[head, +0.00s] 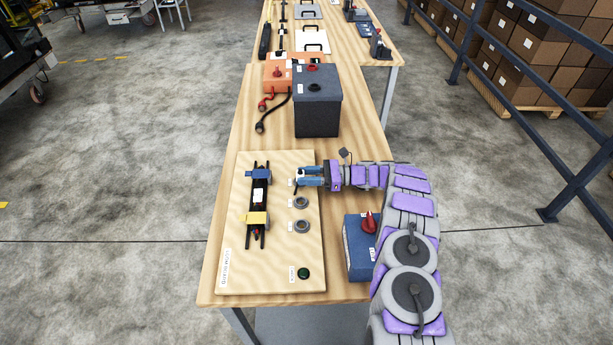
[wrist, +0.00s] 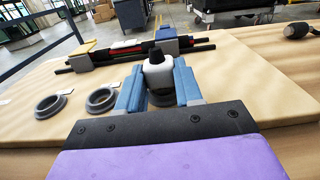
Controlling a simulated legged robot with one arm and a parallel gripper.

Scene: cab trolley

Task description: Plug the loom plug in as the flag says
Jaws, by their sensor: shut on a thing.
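My gripper (head: 299,179) reaches in from the right over the upper right part of the pale loom board (head: 230,262). In the wrist view its blue fingers (wrist: 159,88) are shut on a white plug with a black top (wrist: 156,72), held upright. A grey ring shows just below the plug, partly hidden; I cannot tell whether the plug is in it. Two empty grey ring sockets (head: 301,202) (head: 302,226) are nearer on the board. The dark loom (head: 259,195) lies left, under a blue block (head: 259,174) and a yellow block (head: 256,218). Its white label is unreadable.
A green button (head: 303,273) is at the board's near right corner. A blue box with a red knob (head: 358,260) stands right of the board, beside my arm. A dark grey box (head: 317,115), an orange box (head: 275,77) and black cables are beyond the board.

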